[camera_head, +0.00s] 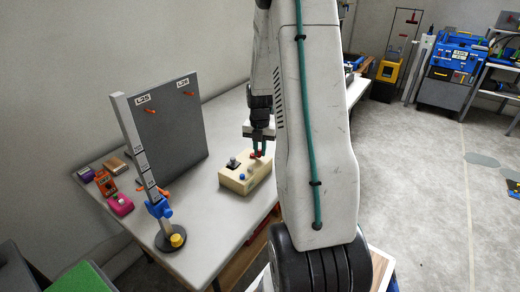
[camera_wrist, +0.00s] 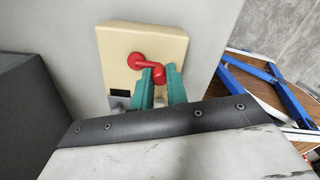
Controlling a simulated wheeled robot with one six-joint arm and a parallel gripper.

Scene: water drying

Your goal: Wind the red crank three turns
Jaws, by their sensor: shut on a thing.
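The red crank (camera_wrist: 146,62) sits on top of a cream-yellow box (camera_wrist: 119,42). In the wrist view its arm runs from a round hub at the left to a knob at the right. My gripper (camera_wrist: 162,77), with green fingers, is shut on the crank's knob. In the head view the box (camera_head: 237,184) stands on the grey table, and the crank (camera_head: 254,155) shows as a small red spot at my fingertips (camera_head: 258,152). My arm hides the area to the right of the box.
A dark upright panel (camera_head: 165,125) stands at the back left of the box. A grey post (camera_head: 140,150) with a blue clamp (camera_head: 158,208) and round base stands at the table's front left. Small tools lie farther left. The table (camera_head: 212,222) is bare in front of the box.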

